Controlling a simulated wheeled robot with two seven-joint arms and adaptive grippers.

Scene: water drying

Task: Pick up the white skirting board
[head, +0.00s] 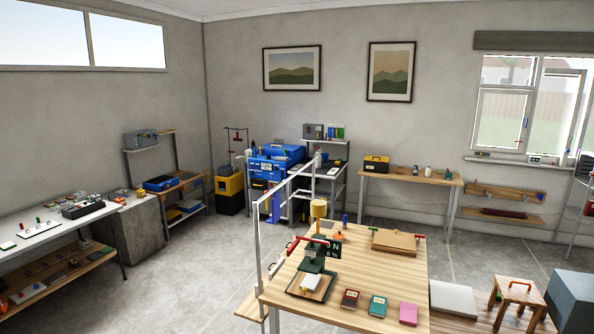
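I cannot pick out a white skirting board for certain in the head view. A thin pale upright post (258,230) with a slanting rail stands at the left of the wooden table (390,285), but I cannot tell what it is part of. A flat whitish slab (453,298) lies low to the right of that table. Neither of my grippers shows.
The wooden table holds a green press (316,255), a brown board (396,241) and small coloured boxes. A wooden stool (516,300) and a grey block (574,298) stand at right. Benches line the walls. Floor (185,285) is clear at centre left.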

